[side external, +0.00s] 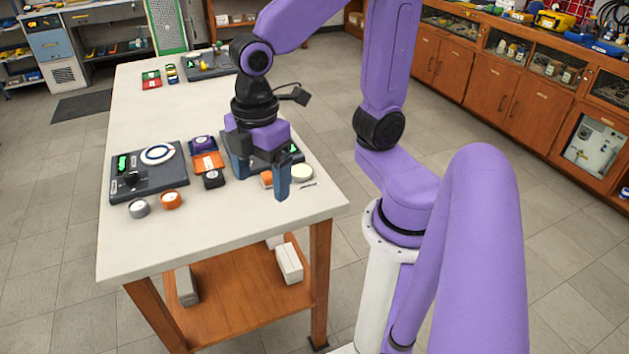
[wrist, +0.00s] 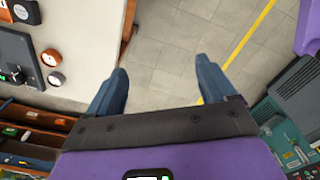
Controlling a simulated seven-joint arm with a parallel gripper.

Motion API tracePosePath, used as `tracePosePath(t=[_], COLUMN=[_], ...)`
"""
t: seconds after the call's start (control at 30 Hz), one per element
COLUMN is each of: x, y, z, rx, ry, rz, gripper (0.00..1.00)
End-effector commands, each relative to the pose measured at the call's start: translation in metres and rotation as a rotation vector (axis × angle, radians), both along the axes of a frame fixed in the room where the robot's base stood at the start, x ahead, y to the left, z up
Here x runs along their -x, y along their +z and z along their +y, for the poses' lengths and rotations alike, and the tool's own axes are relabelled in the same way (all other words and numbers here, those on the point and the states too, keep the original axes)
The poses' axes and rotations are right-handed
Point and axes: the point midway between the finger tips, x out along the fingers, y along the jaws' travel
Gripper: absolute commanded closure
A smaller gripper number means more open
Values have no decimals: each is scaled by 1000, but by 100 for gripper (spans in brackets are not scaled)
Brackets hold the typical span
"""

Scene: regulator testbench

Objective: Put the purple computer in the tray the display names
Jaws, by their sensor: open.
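A small dark purple item (side external: 202,143), which looks like the purple computer, sits near the middle of the white bench, just behind an orange tray-like piece (side external: 207,162) with a white label. A small black piece (side external: 213,180) is in front of that. A dark panel (side external: 150,178) at left carries a small green-lit display (side external: 122,163); its text is too small to read. My gripper (side external: 262,182) is open and empty above the bench's right front part, right of the purple item. In the wrist view my open gripper (wrist: 162,72) has floor between its fingers.
Grey and orange round parts (side external: 139,208) (side external: 171,199) stand before the left panel. A second dark panel (side external: 260,148) is partly hidden behind my gripper, with a pale round part (side external: 302,172) nearby. More items lie at the bench's far end. The front of the bench (side external: 220,230) is clear.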

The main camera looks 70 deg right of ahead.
Motion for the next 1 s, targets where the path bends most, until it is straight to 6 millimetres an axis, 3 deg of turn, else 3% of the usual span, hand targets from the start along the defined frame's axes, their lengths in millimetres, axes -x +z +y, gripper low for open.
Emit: tracePosePath(t=[0.03,0.1,0.3,1.0], x=[21,43,77,81], y=[-3,-9,-19,-21], z=[-7,-15,-33,-35], rx=[-3,-6,-9,-9], ry=[-32,-86,-180,-200], rz=[0,3,7,9], gripper=[16,16,16,16])
